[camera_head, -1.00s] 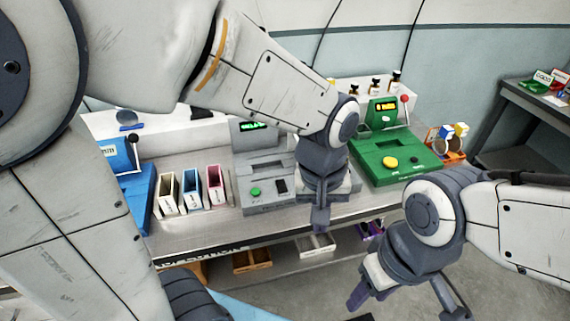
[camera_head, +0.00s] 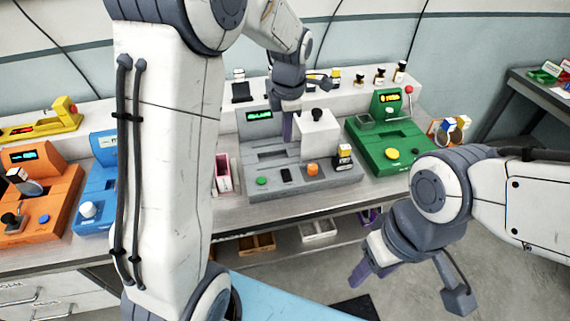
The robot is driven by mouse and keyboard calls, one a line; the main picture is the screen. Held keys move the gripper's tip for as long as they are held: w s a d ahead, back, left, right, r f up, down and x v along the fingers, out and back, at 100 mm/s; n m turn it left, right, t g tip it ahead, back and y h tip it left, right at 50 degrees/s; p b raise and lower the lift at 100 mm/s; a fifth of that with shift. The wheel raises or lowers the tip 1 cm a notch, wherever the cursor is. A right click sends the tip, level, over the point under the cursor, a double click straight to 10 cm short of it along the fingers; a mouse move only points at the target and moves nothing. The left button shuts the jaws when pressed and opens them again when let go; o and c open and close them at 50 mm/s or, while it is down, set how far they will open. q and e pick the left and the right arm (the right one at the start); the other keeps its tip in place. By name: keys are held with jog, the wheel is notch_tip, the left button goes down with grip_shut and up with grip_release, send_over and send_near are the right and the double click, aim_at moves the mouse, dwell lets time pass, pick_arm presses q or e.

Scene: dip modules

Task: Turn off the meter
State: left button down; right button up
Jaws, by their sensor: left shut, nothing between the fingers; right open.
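A grey machine (camera_head: 325,184) stands mid-bench in the head view, with a lit green display (camera_head: 259,115). Its front carries a green button (camera_head: 262,181), a black switch (camera_head: 286,175) and an orange knob (camera_head: 312,169). I cannot read which machine is the meter. My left gripper (camera_head: 287,136) is shut and empty, pointing down over the grey machine, left of its white block (camera_head: 318,133); I cannot tell whether it touches. My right gripper (camera_head: 408,284) is open and empty in front of the bench.
A green machine (camera_head: 385,145) with a lit display stands to the right. Orange (camera_head: 60,195) and blue (camera_head: 95,205) machines stand at the left. A pink bin (camera_head: 223,172) sits beside the grey machine. My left arm hides part of the bench.

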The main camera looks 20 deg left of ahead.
aim_at(285, 171)
pick_arm(q)
jog(key=f+p, duration=0.1)
jog(key=f, duration=0.3)
jog(key=w+f+p, duration=0.1)
jog(key=f, duration=0.4)
jog(key=a+f+p, duration=0.1)
jog(key=f, duration=0.4)
jog(key=shift+w, duration=0.2)
pick_arm(e)
notch_tip(285, 171, up, 3)
jog(key=shift+r, duration=0.15)
pick_arm(q)
jog(key=shift+d, duration=0.1)
pick_arm(e)
jog(key=shift+a+r, duration=0.1)
